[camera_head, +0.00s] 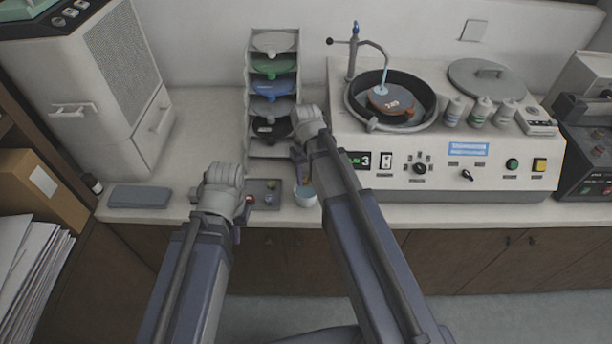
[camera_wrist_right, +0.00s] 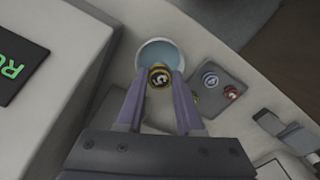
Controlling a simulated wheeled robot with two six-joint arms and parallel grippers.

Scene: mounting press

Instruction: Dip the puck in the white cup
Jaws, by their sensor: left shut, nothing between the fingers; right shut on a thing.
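The white cup (camera_head: 306,196) stands near the front edge of the bench, left of the machine, and holds pale blue liquid. It also shows in the right wrist view (camera_wrist_right: 146,52). My right gripper (camera_head: 302,174) is shut on the puck (camera_wrist_right: 160,76), a round gold-rimmed piece with a dark face and a marking. In the wrist view the puck overlaps the cup's near rim and the liquid; its exact height is hard to tell. My left gripper (camera_head: 236,206) is shut and empty, left of the cup by the grey tray; its fingertips are mostly hidden.
The grey tray (camera_wrist_right: 222,77) beside the cup holds several small pucks, including a red one (camera_wrist_right: 232,92). The polishing machine (camera_head: 450,178) stands to the right, a rack of coloured discs (camera_head: 273,90) behind. A flat grey block (camera_head: 139,196) lies at the left.

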